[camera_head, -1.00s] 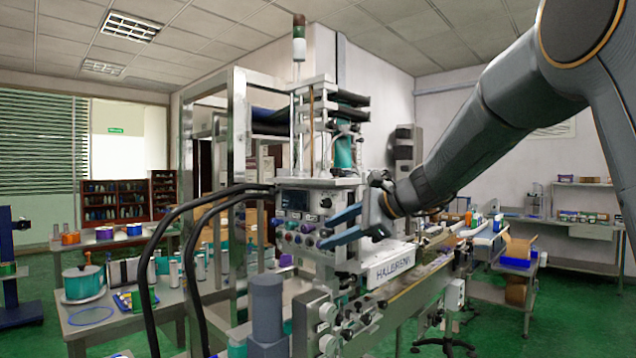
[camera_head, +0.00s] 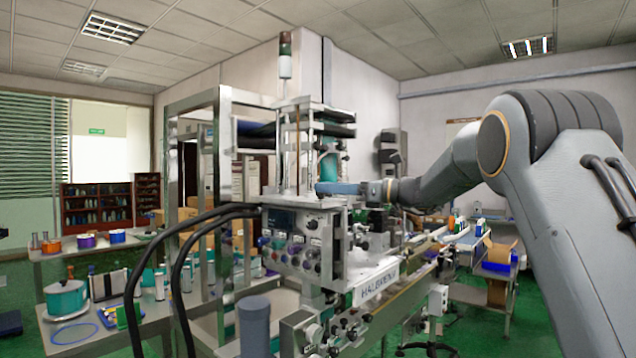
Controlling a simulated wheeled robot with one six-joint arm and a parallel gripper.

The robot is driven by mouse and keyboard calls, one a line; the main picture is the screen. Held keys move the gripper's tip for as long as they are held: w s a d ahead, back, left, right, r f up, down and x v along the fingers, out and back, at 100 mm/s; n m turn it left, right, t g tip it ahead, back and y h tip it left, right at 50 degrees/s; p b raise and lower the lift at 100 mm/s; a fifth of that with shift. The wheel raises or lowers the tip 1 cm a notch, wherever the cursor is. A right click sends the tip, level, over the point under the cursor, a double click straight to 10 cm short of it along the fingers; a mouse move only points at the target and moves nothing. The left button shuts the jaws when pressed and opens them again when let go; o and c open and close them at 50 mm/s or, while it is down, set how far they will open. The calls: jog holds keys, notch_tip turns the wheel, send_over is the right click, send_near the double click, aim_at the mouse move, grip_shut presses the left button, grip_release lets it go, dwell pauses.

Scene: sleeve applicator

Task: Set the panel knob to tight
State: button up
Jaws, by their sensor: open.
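The control panel (camera_head: 291,238) of the sleeve machine faces me at the middle of the view. It has a dark display (camera_head: 281,220) at upper left and several coloured buttons and knobs along its lower part. A small dark knob (camera_head: 312,225) sits at its upper right beside pale labels. The labels are too small to read, so I cannot tell which knob bears the word tight or how it is set. My gripper (camera_head: 338,188), with blue fingers, is above the panel's upper right edge, seen edge-on and pointing left. It is open and holds nothing visible.
A steel frame (camera_head: 226,150) and two thick black hoses (camera_head: 190,262) stand left of the panel. A conveyor (camera_head: 410,285) runs right of it. A grey cylinder (camera_head: 253,325) rises in front. A table (camera_head: 100,335) with a teal pot stands at left.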

aim_at(309, 201)
jog(key=shift+w+d+f+h, duration=0.15)
jog(key=shift+d+f, duration=0.05)
jog(key=shift+f, duration=0.35)
jog(key=shift+w+d+f+h, duration=0.15)
jog(key=shift+d+f, duration=0.05)
jog(key=shift+f, duration=0.35)
jog(key=shift+t, duration=0.3)
jog(key=p+x, duration=0.2)
jog(key=x, duration=0.1)
jog(key=p+x, duration=0.1)
jog(key=x, duration=0.3)
jog(key=shift+w+a+r+p, duration=0.15)
jog(key=shift+a+r+p, duration=0.05)
jog(key=shift+p, duration=0.15)
jog(key=shift+c, duration=0.3)
jog(key=c, duration=1)
